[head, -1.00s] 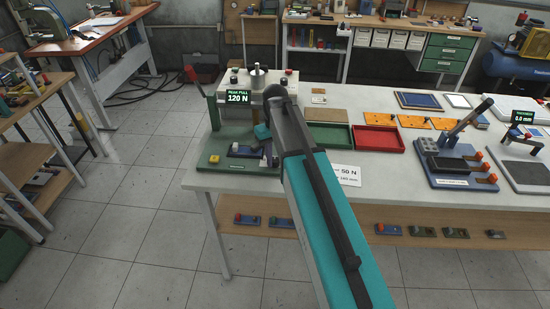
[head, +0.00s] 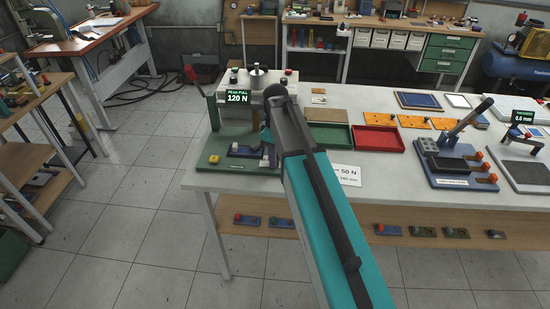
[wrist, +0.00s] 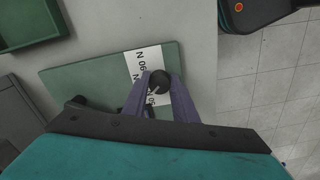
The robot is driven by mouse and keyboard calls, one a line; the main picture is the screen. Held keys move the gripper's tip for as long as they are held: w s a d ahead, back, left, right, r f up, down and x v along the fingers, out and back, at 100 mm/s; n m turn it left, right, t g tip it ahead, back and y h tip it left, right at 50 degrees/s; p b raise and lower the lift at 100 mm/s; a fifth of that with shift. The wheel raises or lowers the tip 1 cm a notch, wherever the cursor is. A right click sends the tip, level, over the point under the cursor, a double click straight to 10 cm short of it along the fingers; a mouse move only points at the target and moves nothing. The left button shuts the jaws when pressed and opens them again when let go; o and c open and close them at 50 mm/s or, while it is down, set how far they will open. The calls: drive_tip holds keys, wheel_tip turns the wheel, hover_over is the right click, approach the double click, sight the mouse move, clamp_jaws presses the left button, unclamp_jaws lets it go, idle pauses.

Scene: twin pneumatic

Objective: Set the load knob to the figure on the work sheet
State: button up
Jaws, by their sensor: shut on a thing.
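The dark round load knob (wrist: 159,81) has a white pointer line and shows in the wrist view. Beside it is a white scale strip (wrist: 141,63) with figures in N, partly hidden, on a green plate (wrist: 88,76). My gripper (wrist: 160,88) has its purple fingers on either side of the knob and is shut on it. The white work sheet (head: 345,174) lies right of my arm; "50 N" and a mm figure can be read, the rest is covered.
A peak pull display (head: 237,99) reads 120 N above a green-based test rig (head: 213,150). Green (head: 329,137) and red (head: 378,140) trays stand behind my arm. A blue lever fixture (head: 455,165) stands to the right.

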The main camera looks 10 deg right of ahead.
drive_tip(key=shift+w+n, duration=0.1)
drive_tip(key=shift+n, duration=1.8)
drive_tip(key=o, duration=1)
drive_tip(key=shift+o, duration=0.2)
wheel_tip(320, 180, up, 14)
drive_tip(key=b, duration=0.3)
drive_tip(key=shift+b, duration=0.3)
drive_tip(key=shift+f, duration=0.2)
